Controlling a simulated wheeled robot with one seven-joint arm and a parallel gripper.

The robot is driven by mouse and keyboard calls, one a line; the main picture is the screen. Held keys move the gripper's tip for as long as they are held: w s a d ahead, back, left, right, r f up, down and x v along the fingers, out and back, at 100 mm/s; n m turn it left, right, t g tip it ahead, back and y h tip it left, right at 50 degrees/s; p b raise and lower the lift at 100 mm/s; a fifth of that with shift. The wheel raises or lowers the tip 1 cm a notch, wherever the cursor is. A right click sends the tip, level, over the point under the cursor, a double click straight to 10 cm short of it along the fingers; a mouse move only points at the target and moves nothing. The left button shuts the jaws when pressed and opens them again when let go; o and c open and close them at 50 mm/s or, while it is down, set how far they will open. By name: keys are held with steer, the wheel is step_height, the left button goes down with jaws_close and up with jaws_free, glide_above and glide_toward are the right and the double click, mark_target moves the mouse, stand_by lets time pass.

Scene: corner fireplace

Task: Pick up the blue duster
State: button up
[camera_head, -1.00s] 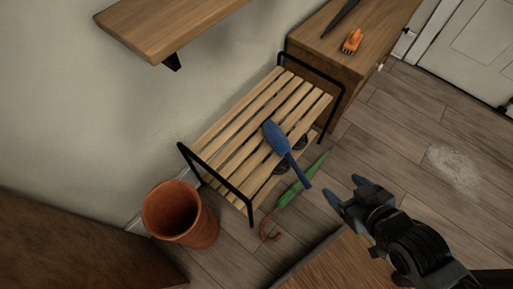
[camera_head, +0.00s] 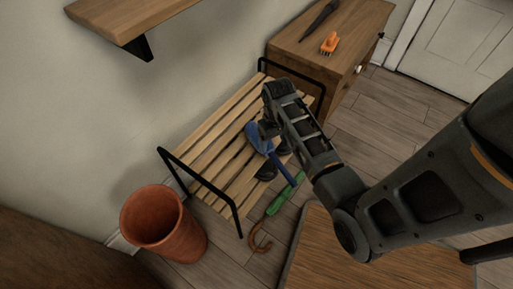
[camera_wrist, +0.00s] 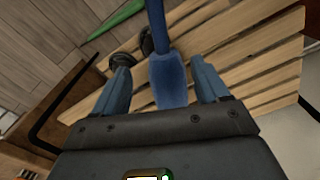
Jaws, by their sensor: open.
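The blue duster (camera_head: 259,139) lies on the slatted wooden bench (camera_head: 210,153), its handle reaching out past the bench's front edge. In the head view my arm hides part of it. In the wrist view the duster's blue head (camera_wrist: 168,78) lies between the two fingers of my gripper (camera_wrist: 163,82), with its handle running up toward the top of the picture. The gripper is open, one finger on each side of the duster. I cannot tell whether the fingers touch it. In the head view the gripper (camera_head: 266,127) is over the bench at the duster's head.
A green umbrella (camera_head: 280,201) with a curved brown handle leans or lies by the bench front. A terracotta pot (camera_head: 165,225) stands at left. A wooden cabinet (camera_head: 352,68) holds an orange brush (camera_head: 329,43). A shelf (camera_head: 128,15) juts out above.

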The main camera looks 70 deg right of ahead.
mark_target(272, 152)
steer(key=f+b, duration=0.1)
steer(key=f, duration=0.2)
steer(key=f+b, duration=0.1)
steer(key=f, duration=0.3)
steer(key=shift+w+a+f, duration=0.1)
steer(key=shift+a+f, duration=0.1)
steer(key=shift+c, duration=0.2)
steer(key=c, duration=1.2)
steer(key=shift+r, duration=0.5)
steer(key=r, duration=0.1)
steer(key=r+p, duration=0.1)
steer(key=r, duration=0.2)
steer(key=shift+s+p, duration=0.3)
steer(key=shift+p, duration=0.05)
steer(key=s+d+r, duration=0.1)
steer(key=s+r, duration=0.1)
steer(key=s, duration=0.1)
steer(key=s+d+r+p, duration=0.1)
steer(key=s+r, duration=0.1)
steer(key=s, duration=0.2)
steer(key=s+d+r+p, duration=0.1)
steer(key=s+r, duration=0.1)
steer(key=s, duration=0.1)
steer(key=shift+s, duration=0.4)
